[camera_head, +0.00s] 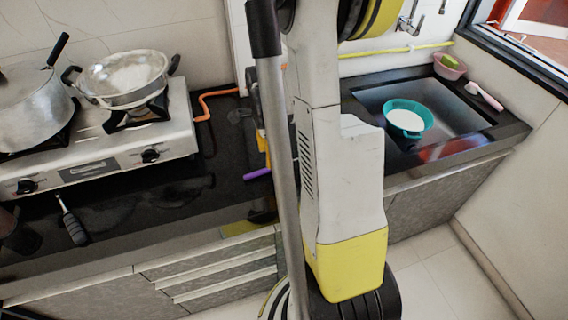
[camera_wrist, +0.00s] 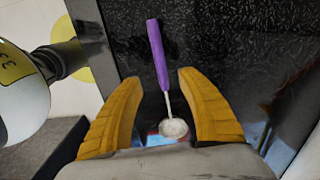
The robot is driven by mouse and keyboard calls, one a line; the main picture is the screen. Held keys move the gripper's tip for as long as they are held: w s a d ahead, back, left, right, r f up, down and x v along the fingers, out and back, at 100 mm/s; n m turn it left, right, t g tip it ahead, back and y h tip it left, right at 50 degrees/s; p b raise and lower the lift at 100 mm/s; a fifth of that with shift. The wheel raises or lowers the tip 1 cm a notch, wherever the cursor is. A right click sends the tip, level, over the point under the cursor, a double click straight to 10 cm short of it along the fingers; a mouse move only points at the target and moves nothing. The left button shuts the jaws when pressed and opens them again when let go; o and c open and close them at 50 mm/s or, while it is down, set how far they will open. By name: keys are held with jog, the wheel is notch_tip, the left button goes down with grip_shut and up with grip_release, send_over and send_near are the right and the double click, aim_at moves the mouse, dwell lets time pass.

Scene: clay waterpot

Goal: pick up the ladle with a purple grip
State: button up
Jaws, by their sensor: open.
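The ladle with a purple grip (camera_wrist: 157,52) lies on the black countertop in the wrist view. Its grip points up and away, and its thin shaft runs back to a pale round bowl (camera_wrist: 173,128). My gripper (camera_wrist: 161,80) is open, with one yellow-orange finger on each side of the ladle's shaft and bowl. The fingers look apart from the ladle; the height gap is hard to judge. In the head view the purple grip (camera_head: 257,173) shows by the counter's front, beside my orange fingers; my arm hides the rest.
A stove (camera_head: 110,140) with a pan (camera_head: 122,78) and a pot (camera_head: 32,108) stands at left. A dark-handled utensil (camera_head: 72,222) lies before it. An orange hose (camera_head: 204,104) is behind. The sink (camera_head: 450,112) at right holds a teal strainer (camera_head: 408,118).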

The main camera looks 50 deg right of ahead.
aim_at(267, 168)
jog(key=f+b, duration=0.1)
jog(key=f, duration=0.1)
jog(key=f+b, duration=0.1)
jog(key=f, duration=0.2)
jog(key=f+b, duration=0.1)
jog(key=f, duration=0.1)
jog(key=shift+w+a+f+b, duration=0.1)
jog(key=shift+w+f+b, duration=0.1)
jog(key=shift+w+b, duration=0.1)
jog(key=shift+s+r, duration=0.1)
grip_shut()
